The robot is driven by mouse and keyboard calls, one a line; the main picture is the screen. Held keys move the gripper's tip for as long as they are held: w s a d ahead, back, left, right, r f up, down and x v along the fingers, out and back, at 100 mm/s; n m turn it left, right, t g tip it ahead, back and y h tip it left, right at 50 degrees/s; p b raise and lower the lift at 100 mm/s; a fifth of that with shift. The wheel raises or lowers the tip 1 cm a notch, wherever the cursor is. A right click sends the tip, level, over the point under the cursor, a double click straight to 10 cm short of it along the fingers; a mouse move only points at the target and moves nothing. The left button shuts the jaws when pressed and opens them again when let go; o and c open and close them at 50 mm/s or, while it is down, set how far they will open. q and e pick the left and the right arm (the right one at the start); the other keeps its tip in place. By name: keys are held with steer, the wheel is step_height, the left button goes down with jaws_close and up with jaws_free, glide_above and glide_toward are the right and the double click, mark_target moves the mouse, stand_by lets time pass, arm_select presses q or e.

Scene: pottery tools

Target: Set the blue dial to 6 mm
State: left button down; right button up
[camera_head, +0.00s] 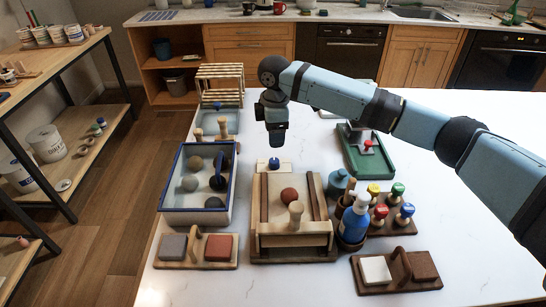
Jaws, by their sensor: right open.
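The blue dial (274,163) sits on a small pale plate at the far end of the wooden slab-rolling board (262,215). Its pointer and any scale marks are too small to read. My right gripper (277,143) points down just above the dial, apart from it as far as I can see. It holds nothing that I can see, and its fingers are small and dark in this view. My left gripper is not in view.
A reddish clay ball (289,195) and a wooden roller frame with a peg are on the board. A blue-rimmed tray (164,197) stands left; a green tray (376,165), blue bottle (354,218) and coloured knobs stand right. The tabletop (460,240) at right is clear.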

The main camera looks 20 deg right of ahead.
mark_target(274, 160)
step_height(274, 160, down, 10)
steer(key=shift+w+f, duration=0.1)
steer(key=shift+w, duration=0.05)
stand_by(0.3)
steer(key=c, duration=0.9)
